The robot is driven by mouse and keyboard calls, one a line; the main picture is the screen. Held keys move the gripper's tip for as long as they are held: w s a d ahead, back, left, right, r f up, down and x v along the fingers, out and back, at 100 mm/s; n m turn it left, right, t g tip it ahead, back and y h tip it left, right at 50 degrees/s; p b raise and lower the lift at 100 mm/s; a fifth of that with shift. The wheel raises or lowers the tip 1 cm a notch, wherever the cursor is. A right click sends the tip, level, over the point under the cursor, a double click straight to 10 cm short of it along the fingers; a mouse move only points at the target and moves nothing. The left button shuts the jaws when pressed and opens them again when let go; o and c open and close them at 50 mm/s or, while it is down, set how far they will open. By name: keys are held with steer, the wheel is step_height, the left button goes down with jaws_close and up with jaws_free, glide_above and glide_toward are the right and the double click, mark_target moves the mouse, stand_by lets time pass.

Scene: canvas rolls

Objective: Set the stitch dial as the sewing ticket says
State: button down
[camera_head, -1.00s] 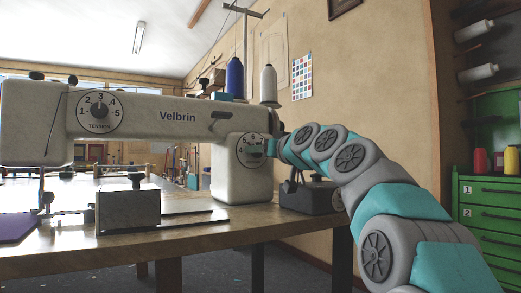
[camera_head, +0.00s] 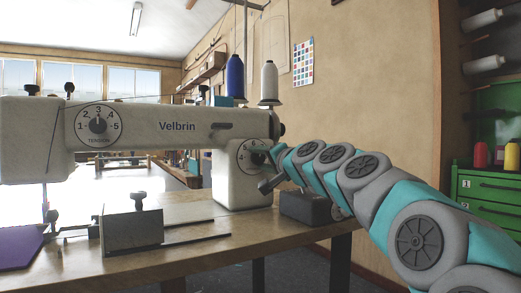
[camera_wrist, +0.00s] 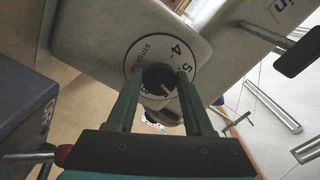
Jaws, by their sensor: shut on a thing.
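The white Velbrin sewing machine (camera_head: 180,125) stands on a wooden table. Its stitch dial (camera_head: 244,165) is on the right upright, partly hidden behind my gripper (camera_head: 268,155) in the head view. In the wrist view, the dial's white face (camera_wrist: 140,50) shows a 4 and a 5 and some small lettering. My gripper's green fingers (camera_wrist: 160,95) are shut on the dial's dark knob (camera_wrist: 158,76). The knob carries a pale pointer line, but its exact reading is unclear. I cannot make out a sewing ticket.
A separate tension dial (camera_head: 98,125) is on the machine's left head, its pointer near 3. A dark box (camera_head: 308,207) stands right of the upright; it is marked OFF in the wrist view (camera_wrist: 38,122). A metal block (camera_head: 133,230) and purple cloth (camera_head: 18,247) lie in front.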

steer(key=m+p, duration=0.4)
steer(key=m, duration=0.1)
steer(key=shift+r, duration=0.2)
steer(key=shift+m, duration=0.3)
steer(key=shift+f+p, duration=0.15)
steer(key=shift+p, duration=0.2)
steer(key=shift+c, duration=1.5)
jaws_free()
steer(key=v, duration=0.7)
steer(key=shift+s+d+b, duration=0.25)
steer(key=shift+s+b, duration=0.1)
steer(key=shift+b, duration=0.05)
